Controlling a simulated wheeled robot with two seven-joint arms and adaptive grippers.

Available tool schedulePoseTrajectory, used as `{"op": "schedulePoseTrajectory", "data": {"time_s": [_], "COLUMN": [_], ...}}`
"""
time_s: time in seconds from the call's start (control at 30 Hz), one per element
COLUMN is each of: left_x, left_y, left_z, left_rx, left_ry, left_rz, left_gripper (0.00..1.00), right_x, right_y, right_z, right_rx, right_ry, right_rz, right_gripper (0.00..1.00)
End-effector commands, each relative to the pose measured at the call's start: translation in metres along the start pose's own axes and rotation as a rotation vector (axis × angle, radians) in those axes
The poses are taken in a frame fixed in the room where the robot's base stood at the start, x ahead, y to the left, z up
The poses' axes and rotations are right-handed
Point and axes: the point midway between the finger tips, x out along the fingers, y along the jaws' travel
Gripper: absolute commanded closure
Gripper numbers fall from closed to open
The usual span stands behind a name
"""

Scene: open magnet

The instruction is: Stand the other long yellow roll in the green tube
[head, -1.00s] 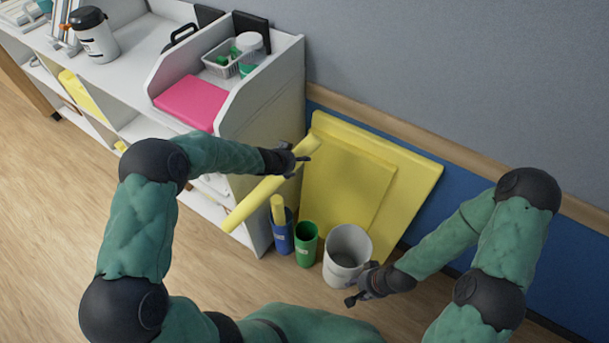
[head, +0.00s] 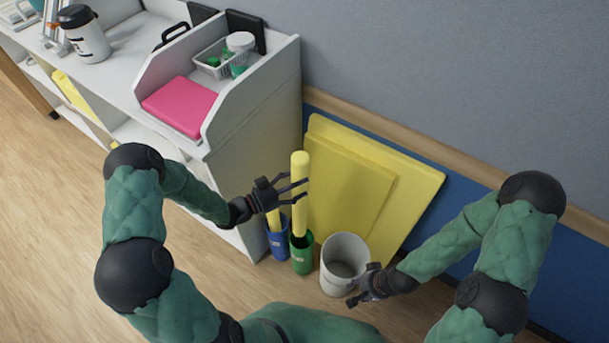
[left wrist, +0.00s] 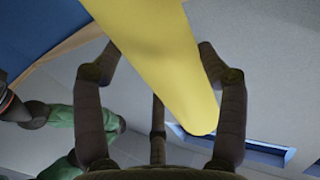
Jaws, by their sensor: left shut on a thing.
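One long yellow roll (head: 300,165) stands nearly upright over the green tube (head: 302,259), its lower end inside the tube's mouth. How deep it goes is hidden. My left gripper (head: 293,191) is shut on this roll partway up, coming from the left. In the left wrist view the roll (left wrist: 165,55) runs between my fingers (left wrist: 158,88). Another yellow roll (head: 273,217) stands in the blue tube (head: 279,243), just left of the green one. My right gripper (head: 365,287) is at the grey bin's right side; its jaw opening is unclear.
The grey bin (head: 343,249) stands right of the green tube. Yellow boards (head: 350,195) lean on the wall behind. A white shelf (head: 255,130) with a pink box (head: 180,105) and a basket (head: 218,62) stands to the left. The floor in front is wooden.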

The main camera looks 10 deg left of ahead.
Motion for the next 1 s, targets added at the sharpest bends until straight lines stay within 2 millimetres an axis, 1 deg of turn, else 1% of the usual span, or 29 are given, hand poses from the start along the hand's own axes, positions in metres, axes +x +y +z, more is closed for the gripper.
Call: {"op": "schedulePoseTrajectory", "data": {"time_s": [0.13,0.27,1.0], "left_x": [-0.002,-0.002,-0.001], "left_y": [0.002,0.002,0.002], "left_z": [0.001,0.007,0.058], "left_rx": [-0.009,-0.008,-0.008], "left_ry": [0.026,0.026,0.024], "left_rz": [0.002,0.002,0.001], "left_gripper": [0.62,0.62,0.62], "right_x": [0.002,0.007,0.042], "right_y": [0.001,0.002,0.015], "right_z": [0.001,0.001,-0.001], "right_rx": [0.000,0.000,0.000], "right_ry": [-0.002,-0.003,-0.002], "right_rz": [0.000,0.000,0.000], "right_gripper": [0.60,0.60,0.60]}}
